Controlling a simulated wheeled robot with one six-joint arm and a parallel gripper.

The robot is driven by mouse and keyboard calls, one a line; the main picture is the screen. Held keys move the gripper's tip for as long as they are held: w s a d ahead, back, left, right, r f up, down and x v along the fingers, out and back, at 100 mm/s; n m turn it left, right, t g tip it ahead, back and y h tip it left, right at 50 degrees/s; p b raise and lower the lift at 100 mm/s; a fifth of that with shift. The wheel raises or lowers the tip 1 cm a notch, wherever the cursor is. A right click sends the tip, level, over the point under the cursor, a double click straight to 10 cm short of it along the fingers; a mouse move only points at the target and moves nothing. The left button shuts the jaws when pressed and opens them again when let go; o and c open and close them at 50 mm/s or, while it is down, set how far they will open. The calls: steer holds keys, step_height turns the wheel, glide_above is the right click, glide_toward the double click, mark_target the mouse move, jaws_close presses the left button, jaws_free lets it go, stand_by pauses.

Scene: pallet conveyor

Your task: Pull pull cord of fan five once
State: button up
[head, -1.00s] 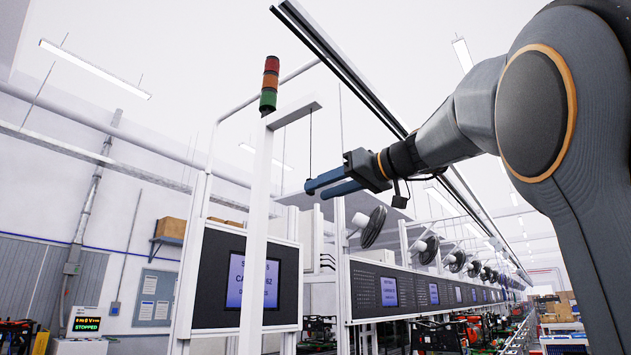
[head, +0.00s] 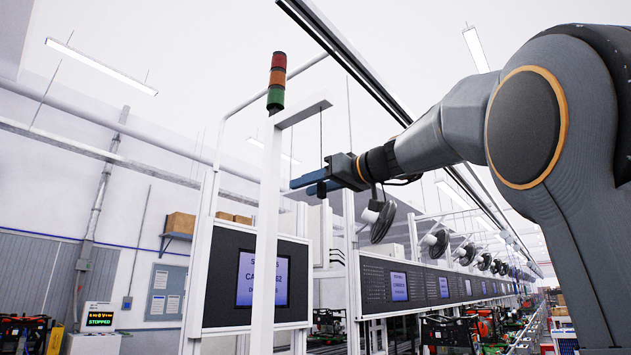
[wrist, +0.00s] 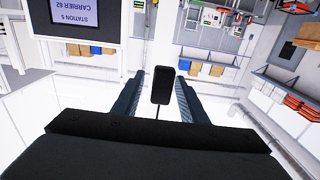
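The pull cord (head: 321,128) hangs as a thin dark line from the arm of a white post and meets my gripper. In the wrist view its black rounded handle (wrist: 162,85) sits between my two fingers, with a gap visible on each side. My gripper (head: 308,183) is open around the cord in the head view; it also shows in the wrist view (wrist: 160,92).
The white post (head: 267,220) carries a red, orange and green signal tower (head: 277,82). A station 5 screen (head: 262,279) is behind it. More fans and screens recede to the right. A stopped display (head: 100,317) is at the lower left.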

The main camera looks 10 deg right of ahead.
jaws_close()
steer(key=shift+f+b, duration=0.65)
steer(key=shift+b, duration=0.2)
stand_by(0.3)
steer(key=shift+r, duration=0.65)
jaws_free()
stand_by(0.3)
